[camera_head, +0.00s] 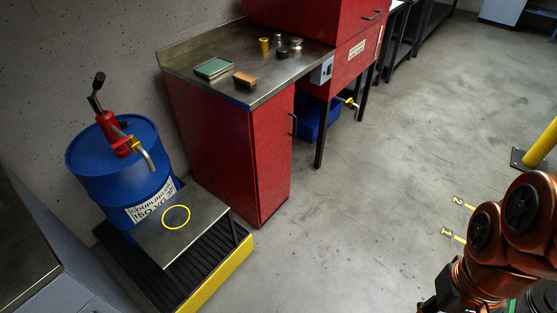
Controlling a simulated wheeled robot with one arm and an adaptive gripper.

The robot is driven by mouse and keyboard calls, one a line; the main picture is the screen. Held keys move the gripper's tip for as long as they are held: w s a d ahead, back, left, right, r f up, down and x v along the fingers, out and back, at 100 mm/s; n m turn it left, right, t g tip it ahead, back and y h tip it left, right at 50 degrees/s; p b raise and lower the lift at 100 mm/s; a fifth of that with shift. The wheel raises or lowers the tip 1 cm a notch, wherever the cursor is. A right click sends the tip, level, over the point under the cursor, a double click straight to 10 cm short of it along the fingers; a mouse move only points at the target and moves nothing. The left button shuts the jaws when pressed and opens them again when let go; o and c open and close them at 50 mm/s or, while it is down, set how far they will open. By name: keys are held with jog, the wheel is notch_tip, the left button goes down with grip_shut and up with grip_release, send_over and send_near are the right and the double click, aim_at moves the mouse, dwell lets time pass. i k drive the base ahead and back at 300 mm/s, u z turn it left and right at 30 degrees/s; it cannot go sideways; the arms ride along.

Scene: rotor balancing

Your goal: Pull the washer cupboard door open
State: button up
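The washer cupboard (212,145) is a red cabinet under a steel worktop, left of centre in the head view. Its red door (272,160) faces right and looks shut, with no visible gap. A small dark bar handle (293,124) is upright near the door's upper right edge. My copper-coloured arm is at the lower right corner, well apart from the cupboard across open floor. Its end runs down to the bottom edge of the picture, and I cannot make out any gripper fingers.
A blue drum (110,170) with a red pump stands left of the cupboard, beside a low steel stand on a yellow-edged platform (222,272). A blue bin (312,122) sits under the red unit behind the door. A yellow post (541,145) stands right. The floor before the door is clear.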

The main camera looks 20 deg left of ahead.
aim_at(273, 122)
jog(key=k, duration=0.6)
jog(key=u, duration=0.95)
jog(key=i, duration=1.4)
jog(key=z, duration=0.4)
